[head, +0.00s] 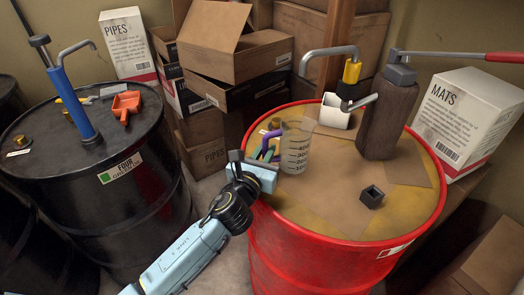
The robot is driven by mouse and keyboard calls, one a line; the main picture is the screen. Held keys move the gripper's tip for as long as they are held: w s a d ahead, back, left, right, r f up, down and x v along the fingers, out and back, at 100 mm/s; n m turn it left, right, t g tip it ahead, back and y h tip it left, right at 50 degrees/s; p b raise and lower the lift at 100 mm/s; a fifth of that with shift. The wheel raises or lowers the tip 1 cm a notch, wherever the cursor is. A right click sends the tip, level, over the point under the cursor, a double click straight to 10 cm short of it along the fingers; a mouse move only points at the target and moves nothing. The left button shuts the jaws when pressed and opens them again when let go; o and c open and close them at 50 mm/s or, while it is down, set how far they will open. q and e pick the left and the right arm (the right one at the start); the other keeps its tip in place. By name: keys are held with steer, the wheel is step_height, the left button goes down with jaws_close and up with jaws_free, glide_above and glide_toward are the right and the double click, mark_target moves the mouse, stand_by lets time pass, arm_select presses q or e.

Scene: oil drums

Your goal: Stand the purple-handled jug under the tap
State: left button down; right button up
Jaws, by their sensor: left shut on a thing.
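A clear measuring jug (296,150) with a purple handle (266,141) is at the left part of the red drum's top (405,215). It looks upright, with its handle to the left. My left gripper (262,163) is at the handle side and shut on the jug's handle; its jaws hide part of the handle. A grey tap spout (326,52) with a yellow collar (352,72) rises behind the jug and bends down to the left. Its mouth appears above the jug in the picture; I cannot tell whether they line up in depth. My right gripper is not in view.
A brown pump body (387,118) with a red lever (503,57) stands right of the tap. A white open container (335,112) and a small black square piece (371,196) are on the drum. A black drum (140,195) stands left; cardboard boxes (228,65) are behind.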

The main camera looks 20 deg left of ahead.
arm_select(q)
steer(key=shift+f+b, duration=0.45)
steer(key=shift+f, duration=0.1)
steer(key=c, duration=1.3)
jaws_free()
steer(key=s, duration=1.3)
steer(key=shift+s+a, duration=0.1)
steer(key=shift+s, duration=0.1)
